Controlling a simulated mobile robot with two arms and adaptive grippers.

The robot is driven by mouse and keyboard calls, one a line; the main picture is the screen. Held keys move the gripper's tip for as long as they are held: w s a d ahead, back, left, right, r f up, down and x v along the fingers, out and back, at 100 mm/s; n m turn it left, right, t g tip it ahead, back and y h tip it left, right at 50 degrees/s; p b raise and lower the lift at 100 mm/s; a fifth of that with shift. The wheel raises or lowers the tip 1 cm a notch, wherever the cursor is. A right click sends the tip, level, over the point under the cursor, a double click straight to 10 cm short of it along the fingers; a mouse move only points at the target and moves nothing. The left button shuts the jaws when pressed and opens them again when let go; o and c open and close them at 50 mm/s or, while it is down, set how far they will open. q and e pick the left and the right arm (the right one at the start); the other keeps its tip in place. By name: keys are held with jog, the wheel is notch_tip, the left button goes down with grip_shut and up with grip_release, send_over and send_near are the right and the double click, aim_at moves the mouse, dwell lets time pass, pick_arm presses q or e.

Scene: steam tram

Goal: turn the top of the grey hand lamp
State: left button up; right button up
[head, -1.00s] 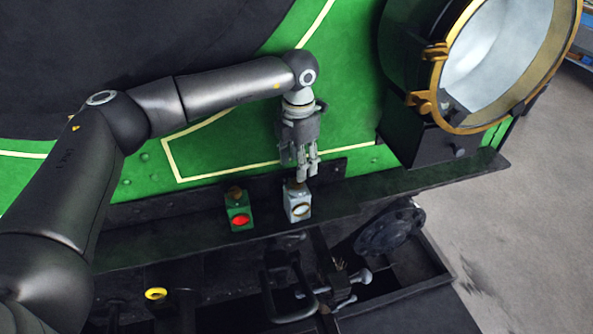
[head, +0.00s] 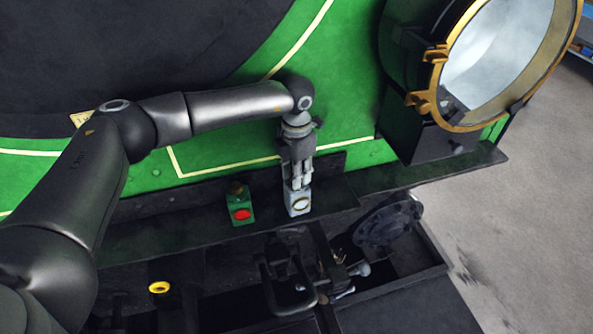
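The grey hand lamp (head: 299,205) stands upright on the dark ledge in front of the green tram panel. My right gripper is not in view.
A green lamp with a red lens (head: 240,208) stands on the ledge just left of the grey lamp. A big brass-rimmed headlamp (head: 440,90) is at the upper right. A black coupling hook (head: 290,285) and a round buffer (head: 388,222) lie below the ledge.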

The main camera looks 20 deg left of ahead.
pick_arm(q)
jog(key=shift+c, duration=0.9)
jog(key=m+b, duration=0.2)
jog(key=b, duration=0.1)
jog(key=shift+f, duration=0.25)
jog(key=shift+r+m+b, duration=0.1)
jog(key=shift+m+b, duration=0.4)
jog(key=shift+r+m, duration=0.15)
jog(key=shift+m, duration=0.15)
jog(key=shift+r, duration=0.1)
jog(key=o, duration=1)
